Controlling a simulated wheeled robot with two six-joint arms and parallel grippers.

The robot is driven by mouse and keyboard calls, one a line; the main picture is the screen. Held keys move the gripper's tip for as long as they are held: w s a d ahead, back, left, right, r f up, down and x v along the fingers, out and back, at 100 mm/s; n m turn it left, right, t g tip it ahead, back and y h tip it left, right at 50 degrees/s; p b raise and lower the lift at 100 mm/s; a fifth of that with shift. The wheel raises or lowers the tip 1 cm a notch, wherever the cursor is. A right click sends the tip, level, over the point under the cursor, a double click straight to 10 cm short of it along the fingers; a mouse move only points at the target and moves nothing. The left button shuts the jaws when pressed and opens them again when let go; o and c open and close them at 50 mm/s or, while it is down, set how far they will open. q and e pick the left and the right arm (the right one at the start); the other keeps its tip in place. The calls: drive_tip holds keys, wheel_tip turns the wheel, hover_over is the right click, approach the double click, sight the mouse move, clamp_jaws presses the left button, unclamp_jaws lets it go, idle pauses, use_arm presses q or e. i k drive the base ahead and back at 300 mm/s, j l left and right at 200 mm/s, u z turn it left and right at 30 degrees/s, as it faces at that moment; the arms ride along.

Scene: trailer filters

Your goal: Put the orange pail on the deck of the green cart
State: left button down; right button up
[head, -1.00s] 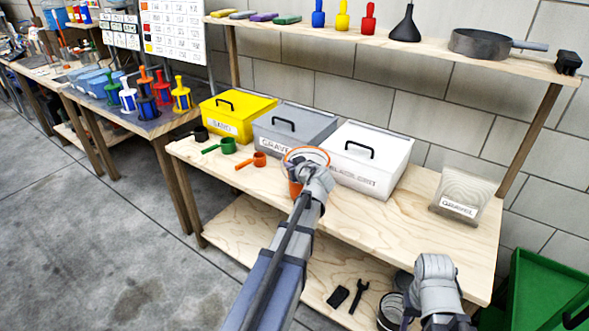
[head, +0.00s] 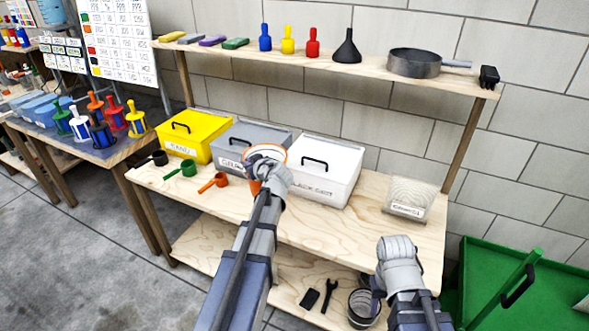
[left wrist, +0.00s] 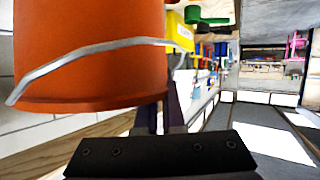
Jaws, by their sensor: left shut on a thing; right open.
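The orange pail (head: 254,187) is at the workbench, in front of the grey and white bins, mostly hidden behind my left gripper (head: 268,162) in the head view. In the left wrist view the orange pail (left wrist: 90,50) fills the upper left, with its wire handle across it. My left gripper is shut on the pail; its fingers (left wrist: 158,112) show only in part. The green cart (head: 478,265) is at the lower right, with a green push bar and a black grip. My right gripper (head: 393,252) is near the bench's front right; its fingertips are hidden.
The bench top (head: 330,225) is clear toward the right, up to a bag labelled gravel (head: 411,198). A yellow bin (head: 195,135), grey bin (head: 245,143) and white bin (head: 325,170) line the back. A shelf (head: 330,67) with a pan (head: 415,63) runs above.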

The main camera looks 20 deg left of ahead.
sight(536, 302)
drive_tip(key=k, duration=1.25)
drive_tip(key=z, duration=1.4)
drive_tip(key=i+z, duration=0.4)
drive_tip(key=i+j, duration=0.25)
drive_tip(key=i, duration=0.2)
drive_tip(key=i+j, duration=0.25)
drive_tip(key=i, duration=0.25)
drive_tip(key=i+j, duration=0.25)
drive_tip(key=i, duration=0.2)
